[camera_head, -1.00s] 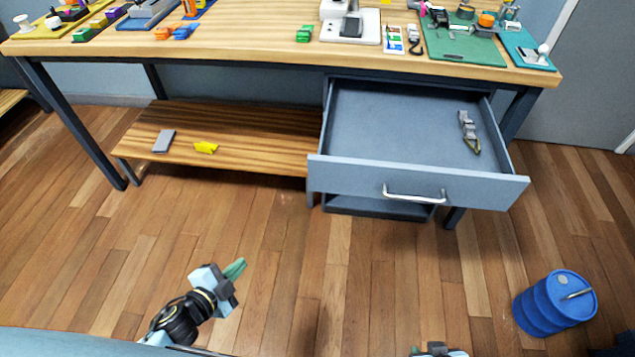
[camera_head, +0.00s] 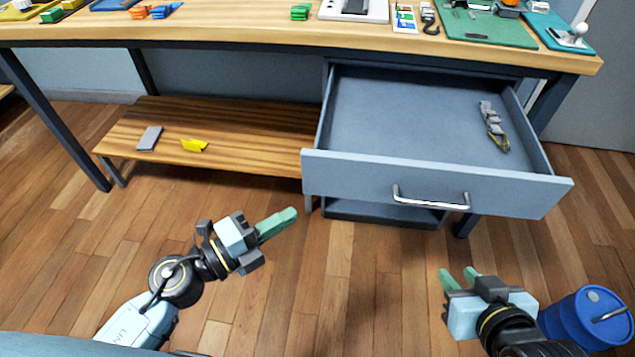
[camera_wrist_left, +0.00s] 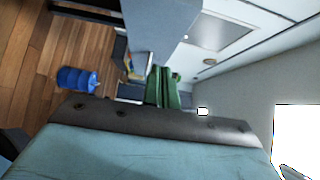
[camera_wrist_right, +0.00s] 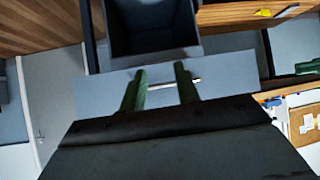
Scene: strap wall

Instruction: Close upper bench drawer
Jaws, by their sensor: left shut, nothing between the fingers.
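The upper bench drawer (camera_head: 425,182) is pulled far out under the right part of the bench, its bar handle (camera_head: 430,198) on the front. A grey tool-like item (camera_head: 492,125) lies inside at the right. My left gripper (camera_head: 290,218) is shut and empty, left of and below the drawer front, apart from it. My right gripper (camera_head: 458,275) is open and empty, below the drawer front. In the right wrist view the drawer front (camera_wrist_right: 228,75) lies beyond the two separated green fingers, with the handle between or beside them. The left wrist view shows the green fingers together (camera_wrist_left: 163,88).
The workbench top (camera_head: 240,33) holds several tools and mats. A low wooden shelf (camera_head: 235,137) left of the drawer carries a grey block (camera_head: 150,138) and a yellow piece (camera_head: 194,146). A blue barrel (camera_head: 590,320) stands at lower right, beside my right arm. The floor before the drawer is clear.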

